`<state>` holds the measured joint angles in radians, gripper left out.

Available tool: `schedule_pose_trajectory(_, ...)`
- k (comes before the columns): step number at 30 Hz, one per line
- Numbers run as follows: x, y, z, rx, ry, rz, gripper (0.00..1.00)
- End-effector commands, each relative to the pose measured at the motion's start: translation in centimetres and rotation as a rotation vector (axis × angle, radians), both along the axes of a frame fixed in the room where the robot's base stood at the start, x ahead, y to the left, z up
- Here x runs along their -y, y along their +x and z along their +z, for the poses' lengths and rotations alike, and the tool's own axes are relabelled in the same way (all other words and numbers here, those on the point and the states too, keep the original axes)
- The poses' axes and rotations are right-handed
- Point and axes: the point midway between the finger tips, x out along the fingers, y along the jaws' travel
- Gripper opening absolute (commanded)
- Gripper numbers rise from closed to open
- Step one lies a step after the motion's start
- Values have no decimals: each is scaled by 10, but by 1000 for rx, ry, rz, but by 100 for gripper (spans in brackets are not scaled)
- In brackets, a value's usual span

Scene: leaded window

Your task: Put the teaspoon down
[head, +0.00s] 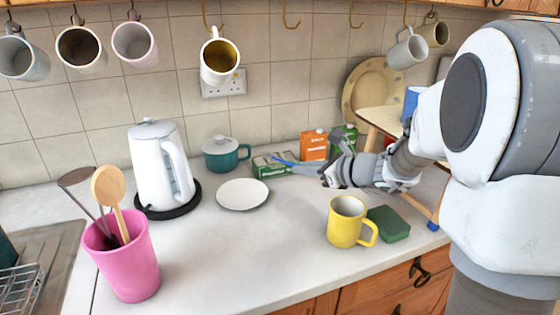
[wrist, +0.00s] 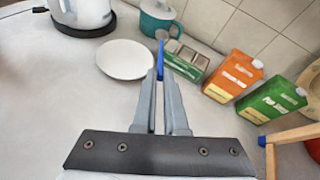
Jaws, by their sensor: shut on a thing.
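My gripper (head: 303,168) is shut on the teaspoon (head: 283,161) and holds it out to the left. In the wrist view my gripper (wrist: 160,85) has its fingers closed on the spoon's blue handle (wrist: 161,58). The grey bowl (wrist: 161,34) points away from me. The spoon shows in front of the green tea box and right of the small white plate (head: 243,194). The plate is empty and also shows in the wrist view (wrist: 124,59), left of the fingers. I cannot tell the spoon's exact height above the worktop.
A yellow mug (head: 345,222) and a green sponge (head: 389,223) stand at the front right. A green box (head: 270,166), an orange carton (head: 314,146) and a teal pot (head: 225,154) stand behind. A white kettle (head: 155,165) and pink pot (head: 125,265) are left. The front middle is clear.

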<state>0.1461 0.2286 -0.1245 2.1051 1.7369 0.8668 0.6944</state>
Motion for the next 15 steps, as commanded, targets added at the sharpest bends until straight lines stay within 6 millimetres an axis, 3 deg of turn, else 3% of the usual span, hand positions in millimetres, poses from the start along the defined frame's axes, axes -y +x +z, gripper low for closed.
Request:
schedule_pose_trajectory(8, 4, -12, 21, -6, 3, -98, 0)
schedule_pose_trajectory(15, 15, -34, 22, -7, 1, -246, 0)
